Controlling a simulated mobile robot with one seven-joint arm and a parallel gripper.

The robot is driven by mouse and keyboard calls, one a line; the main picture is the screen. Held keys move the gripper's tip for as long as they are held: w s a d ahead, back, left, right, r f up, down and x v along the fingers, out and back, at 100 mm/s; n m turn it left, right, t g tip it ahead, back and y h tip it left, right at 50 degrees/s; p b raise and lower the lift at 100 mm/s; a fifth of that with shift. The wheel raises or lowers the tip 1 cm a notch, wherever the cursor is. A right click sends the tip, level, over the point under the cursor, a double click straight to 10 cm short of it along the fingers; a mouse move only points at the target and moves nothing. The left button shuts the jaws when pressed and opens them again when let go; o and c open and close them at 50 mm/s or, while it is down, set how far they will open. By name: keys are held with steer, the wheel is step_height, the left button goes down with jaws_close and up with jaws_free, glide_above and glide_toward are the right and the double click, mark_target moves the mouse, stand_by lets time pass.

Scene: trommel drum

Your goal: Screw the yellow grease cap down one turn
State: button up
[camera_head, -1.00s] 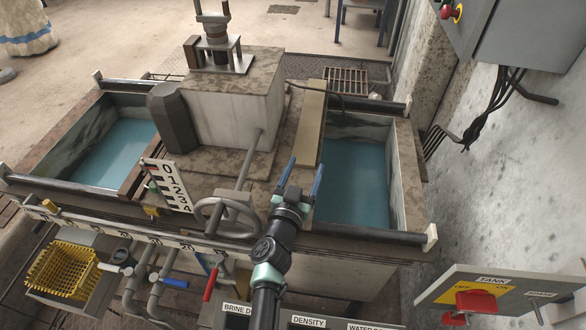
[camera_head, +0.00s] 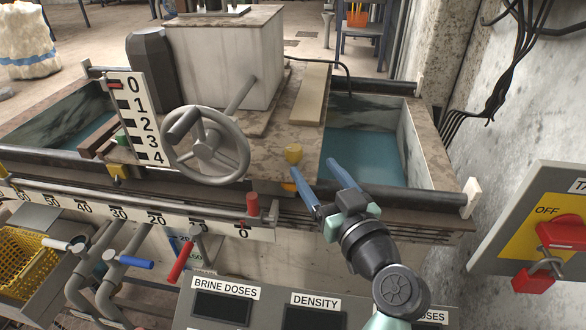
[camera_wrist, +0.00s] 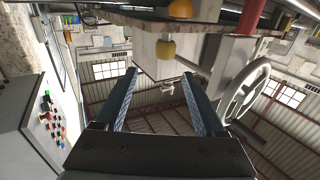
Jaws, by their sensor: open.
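The yellow cap (camera_head: 293,155) is a small rounded knob on the deck's front part, right of the handwheel. It also shows in the wrist view (camera_wrist: 166,49), at the top centre beyond the fingertips. My gripper (camera_head: 313,168) is open and empty, its blue fingers pointing up toward the deck. The cap is just beyond the left fingertip in the head view. In the wrist view my gripper (camera_wrist: 159,75) has its fingers spread below the cap, with a gap between. A second, orange-yellow round part (camera_head: 289,187) sits lower, under the deck edge; which part it is I cannot tell.
A grey handwheel (camera_head: 206,146) stands left of the cap. A water tank (camera_head: 365,155) lies right of the deck. A panel with a red switch (camera_head: 560,232) is at the right.

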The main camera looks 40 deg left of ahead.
mark_target(290, 144)
steer(key=b+x, duration=0.1)
steer(key=x, duration=0.3)
steer(key=b+x, duration=0.1)
steer(key=x, duration=0.3)
steer(key=b+x, duration=0.1)
steer(key=x, duration=0.3)
steer(key=shift+s+a+f, duration=0.2)
steer(key=shift+s+a, duration=0.1)
jaws_close()
